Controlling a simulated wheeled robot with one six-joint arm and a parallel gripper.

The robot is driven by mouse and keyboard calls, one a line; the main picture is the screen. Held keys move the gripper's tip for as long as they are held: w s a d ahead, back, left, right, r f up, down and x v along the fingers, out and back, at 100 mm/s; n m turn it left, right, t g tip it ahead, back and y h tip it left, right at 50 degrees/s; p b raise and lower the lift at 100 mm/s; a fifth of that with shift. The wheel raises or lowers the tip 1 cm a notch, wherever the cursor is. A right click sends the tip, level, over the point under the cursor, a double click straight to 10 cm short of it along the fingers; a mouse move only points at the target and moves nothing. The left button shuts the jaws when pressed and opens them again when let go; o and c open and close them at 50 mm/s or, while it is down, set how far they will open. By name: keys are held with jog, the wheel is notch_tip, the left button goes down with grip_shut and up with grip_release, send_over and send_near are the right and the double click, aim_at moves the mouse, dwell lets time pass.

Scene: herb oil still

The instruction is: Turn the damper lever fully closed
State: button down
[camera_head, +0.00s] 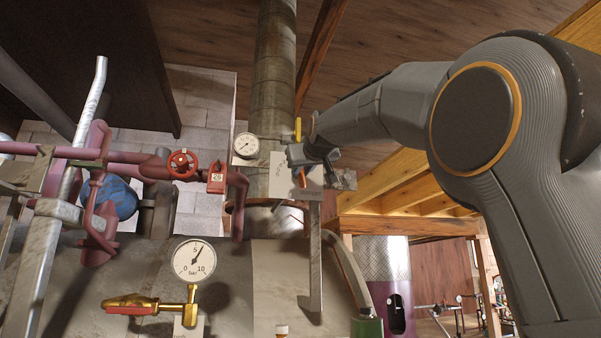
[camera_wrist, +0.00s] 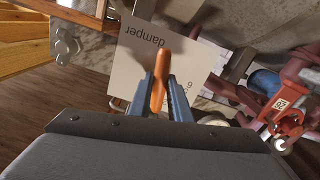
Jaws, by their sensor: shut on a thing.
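The damper lever is an orange handle (camera_wrist: 161,72) in front of a pale plate (camera_wrist: 130,73) lettered "damper". My gripper (camera_wrist: 162,92) is shut on the lever, with one blue-grey finger on each side and the rounded orange tip sticking out beyond them. In the head view the plate (camera_head: 280,182) is at the flue pipe (camera_head: 273,80), and a bit of the orange lever (camera_head: 302,177) shows below my gripper (camera_head: 306,160). The lever's pivot is hidden, and most of the plate's markings are covered or too small to read.
A round dial (camera_head: 246,145) sits left of the plate. Red valve fittings (camera_head: 182,164) and pipes are further left. A pressure gauge (camera_head: 194,260) stands lower down in front. A yellow piece (camera_head: 298,129) is just above my gripper. Wooden beams (camera_head: 390,185) are at the right.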

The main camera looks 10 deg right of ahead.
jog(key=m+b, duration=0.1)
jog(key=m, duration=0.4)
jog(key=c, duration=2.3)
grip_release()
jog(key=shift+m, duration=2.3)
jog(key=o, duration=0.9)
jog(key=shift+s+b, duration=0.1)
jog(key=shift+b, duration=0.2)
jog(key=shift+s+b, duration=1.6)
jog(key=shift+s, duration=2.2)
